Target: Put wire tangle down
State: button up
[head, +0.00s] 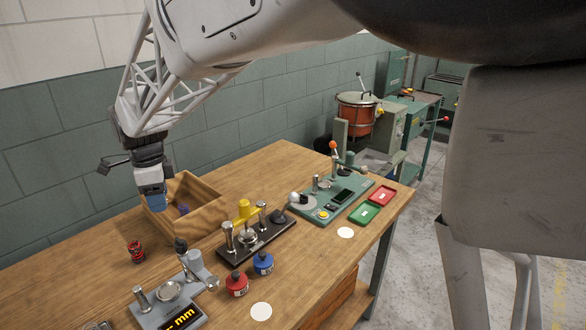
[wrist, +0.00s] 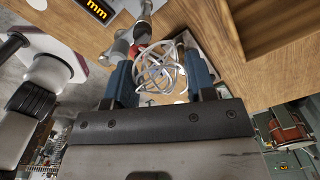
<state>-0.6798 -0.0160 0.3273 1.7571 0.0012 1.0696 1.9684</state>
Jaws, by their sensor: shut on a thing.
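The wire tangle (wrist: 160,70) is a ball of pale, silvery wire loops. It sits between the two blue fingers of my gripper (wrist: 163,80) in the wrist view, and the gripper is shut on it. In the head view my gripper (head: 152,203) points down at the left side of the open wooden box (head: 208,222), above the table. The tangle cannot be made out in the head view. Whether the fingertips are over the box or just beside it is hard to tell.
A small purple thing (head: 183,210) lies in the box. A red-and-black can (head: 136,251) stands left of it. A grey gauge with a display (head: 180,318), a yellow-topped fixture (head: 245,212), red (head: 237,286) and blue (head: 263,265) pots and a green coiler (head: 335,200) occupy the wooden table (head: 70,272).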

jog(key=s+d+f+n, duration=0.1)
jog(key=d+n, duration=0.2)
jog(key=d, duration=3.8)
notch_tip(320, 180, down, 18)
jog(key=shift+s+f, duration=0.1)
jog(key=shift+s, duration=0.05)
send_over(317, 234)
jog(key=shift+s+f, duration=0.1)
jog(key=shift+f, duration=0.6)
jog(key=shift+f, duration=1.75)
jog(key=shift+f, duration=0.1)
